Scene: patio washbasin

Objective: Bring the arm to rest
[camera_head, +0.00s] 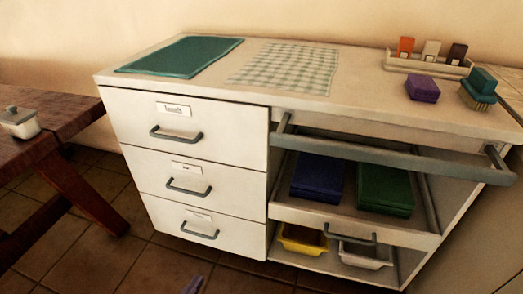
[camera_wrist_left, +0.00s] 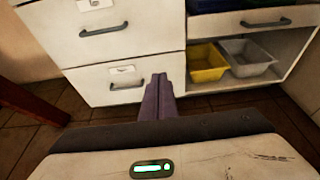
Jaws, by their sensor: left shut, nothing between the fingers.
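My left gripper (camera_head: 194,285) shows only as purple fingertips at the bottom edge of the head view, low in front of the cabinet. In the left wrist view its two purple fingers (camera_wrist_left: 157,98) are together with nothing between them. They point toward the lower part of the white cabinet (camera_wrist_left: 110,50), near the bottom drawer, and hold nothing. Most of the left arm is out of frame. My right gripper is in neither view.
The cabinet has three closed drawers (camera_head: 185,187) at left. Its right side has a protruding rail (camera_head: 390,156), a shelf with blue (camera_head: 318,178) and green stacks (camera_head: 385,190), and yellow (camera_head: 303,239) and white bins (camera_head: 365,254) below. A wooden table (camera_head: 45,140) stands left. Tiled floor (camera_head: 110,260) lies open in front.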

